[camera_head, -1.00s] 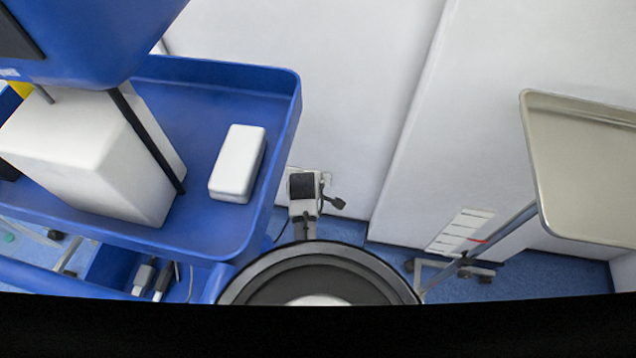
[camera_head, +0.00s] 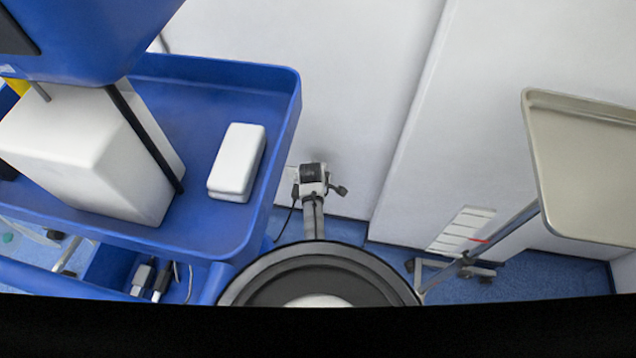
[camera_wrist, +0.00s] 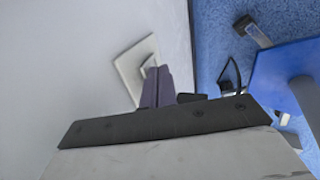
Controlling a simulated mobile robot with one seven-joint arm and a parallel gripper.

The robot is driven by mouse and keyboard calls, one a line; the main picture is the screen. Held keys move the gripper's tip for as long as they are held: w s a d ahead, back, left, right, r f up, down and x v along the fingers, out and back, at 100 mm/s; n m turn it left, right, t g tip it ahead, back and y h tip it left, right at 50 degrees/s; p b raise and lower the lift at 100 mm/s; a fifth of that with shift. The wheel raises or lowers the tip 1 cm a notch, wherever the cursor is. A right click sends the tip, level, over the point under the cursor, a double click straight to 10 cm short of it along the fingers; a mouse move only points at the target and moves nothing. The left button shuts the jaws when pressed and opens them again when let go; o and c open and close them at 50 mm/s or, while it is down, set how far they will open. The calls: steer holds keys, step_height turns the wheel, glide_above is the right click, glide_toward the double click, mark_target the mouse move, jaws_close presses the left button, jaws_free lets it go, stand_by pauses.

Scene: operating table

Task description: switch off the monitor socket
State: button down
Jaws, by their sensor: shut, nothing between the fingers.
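The monitor socket is a white plate (camera_wrist: 130,66) on the pale wall in the wrist view. Its left part shows, with a small raised white piece beside my fingertips. My gripper (camera_wrist: 158,72) is shut and empty, its dark fingers in front of the plate's right part. I cannot tell whether they touch it. A black plug (camera_wrist: 190,97) with a dark cable shows just right of the fingers. In the head view my gripper (camera_head: 313,173) is by the wall and hides most of the socket. Only a pale bit of the plate (camera_head: 291,181) shows to its left.
A blue cart (camera_head: 283,135) with a white box (camera_head: 238,162) stands close left of my arm. A metal tray (camera_head: 580,165) on a stand is at the right. Blue floor (camera_head: 340,230) lies below the wall; the wall above the socket is clear.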

steer(key=shift+w, duration=0.1)
steer(key=shift+w+d+r, duration=0.1)
steer(key=shift+w+r, duration=0.05)
steer(key=shift+w, duration=0.2)
steer(key=shift+r+p, duration=0.1)
steer(key=shift+p, duration=0.25)
steer(key=shift+r+p, duration=0.7)
steer(key=shift+p, duration=0.1)
steer(key=shift+s, duration=0.15)
